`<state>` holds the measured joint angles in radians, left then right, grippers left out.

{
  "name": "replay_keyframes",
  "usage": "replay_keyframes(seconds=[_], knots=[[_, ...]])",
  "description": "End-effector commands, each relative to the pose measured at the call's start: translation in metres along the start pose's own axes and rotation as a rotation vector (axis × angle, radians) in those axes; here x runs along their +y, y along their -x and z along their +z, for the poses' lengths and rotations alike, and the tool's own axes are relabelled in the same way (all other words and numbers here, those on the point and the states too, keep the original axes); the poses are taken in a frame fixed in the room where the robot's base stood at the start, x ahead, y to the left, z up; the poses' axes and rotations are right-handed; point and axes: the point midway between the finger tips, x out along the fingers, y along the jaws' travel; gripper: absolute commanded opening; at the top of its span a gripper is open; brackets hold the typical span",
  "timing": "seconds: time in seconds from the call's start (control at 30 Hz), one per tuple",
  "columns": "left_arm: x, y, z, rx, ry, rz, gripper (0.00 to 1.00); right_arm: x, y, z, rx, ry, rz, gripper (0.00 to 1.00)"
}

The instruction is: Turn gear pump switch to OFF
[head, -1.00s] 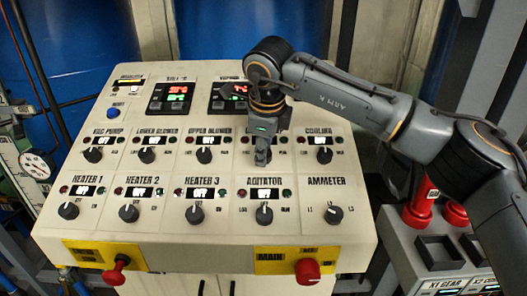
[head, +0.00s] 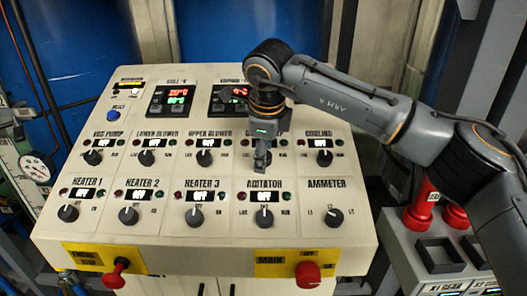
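My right gripper (head: 260,163) points down at the fourth position of the upper switch row on the sloped control panel (head: 340,205). Its narrow fingers are at the place where this row's knob sits. The gripper body covers that knob, its display and most of its label, of which only the end shows, so I cannot read the label or the switch position. I cannot tell whether the fingers are open, shut or touching the knob. My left gripper is not in view.
The upper blower knob (head: 205,158) is just left of the gripper and the cooling knob (head: 324,158) to the right. The agitator knob (head: 264,217) is below. Two red knobs stand at the front edge, one the main switch (head: 307,275). Visible switch displays read OFF.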

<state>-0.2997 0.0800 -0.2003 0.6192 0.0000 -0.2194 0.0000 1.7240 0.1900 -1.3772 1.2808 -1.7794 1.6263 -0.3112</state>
Motion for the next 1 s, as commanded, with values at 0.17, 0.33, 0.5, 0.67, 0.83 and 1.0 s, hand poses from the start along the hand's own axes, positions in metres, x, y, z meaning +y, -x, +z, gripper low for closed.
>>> replay_keyframes(seconds=[0.17, 0.33, 0.5, 0.67, 0.83, 1.0], knots=[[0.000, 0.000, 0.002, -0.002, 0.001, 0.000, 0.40, -0.001, 0.012, 0.000, 0.000, 0.000, -0.002, 0.55], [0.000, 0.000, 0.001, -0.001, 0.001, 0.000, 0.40, -0.001, 0.045, 0.000, -0.002, 0.000, -0.004, 0.55], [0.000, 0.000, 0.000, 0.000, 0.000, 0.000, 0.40, -0.001, 0.082, 0.000, -0.001, 0.000, -0.003, 0.55], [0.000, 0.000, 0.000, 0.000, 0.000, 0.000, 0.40, 0.000, 0.107, 0.000, 0.000, 0.000, -0.002, 0.55], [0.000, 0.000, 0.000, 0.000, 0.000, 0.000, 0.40, 0.000, 0.119, 0.000, 0.000, 0.000, -0.001, 0.55], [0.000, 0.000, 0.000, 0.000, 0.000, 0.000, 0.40, 0.000, 0.120, 0.000, 0.000, 0.000, 0.000, 0.55]])
